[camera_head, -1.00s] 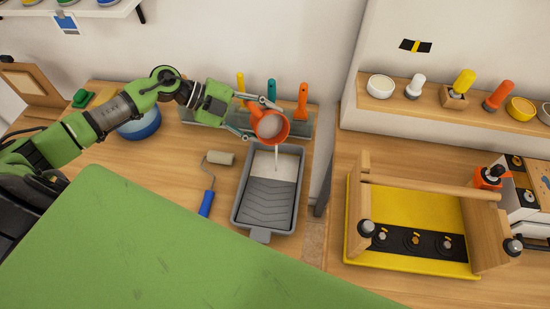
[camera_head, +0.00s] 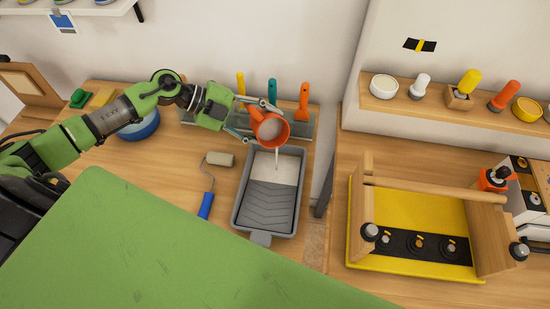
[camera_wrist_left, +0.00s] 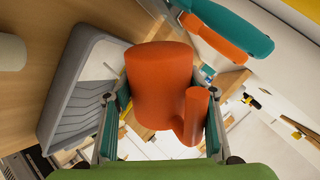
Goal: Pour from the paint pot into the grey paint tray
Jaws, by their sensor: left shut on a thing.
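The orange paint pot (camera_head: 270,127) is tilted above the far end of the grey paint tray (camera_head: 239,190). A thin pale stream falls from its rim into the tray, where whitish paint (camera_head: 284,167) covers the far part. The ribbed slope nearer me looks bare. My left gripper (camera_head: 256,120) is shut on the pot. In the left wrist view the pot (camera_wrist_left: 158,80) sits between the fingers, with the tray (camera_wrist_left: 62,75) beyond it at the left. My right gripper is not in view.
A paint roller (camera_head: 217,160) with a blue handle lies left of the tray. Teal and orange-handled tools (camera_head: 304,100) stand behind it in a grey rack. A yellow board with a wooden frame (camera_head: 430,205) is at the right. A green panel (camera_head: 150,240) fills the lower left.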

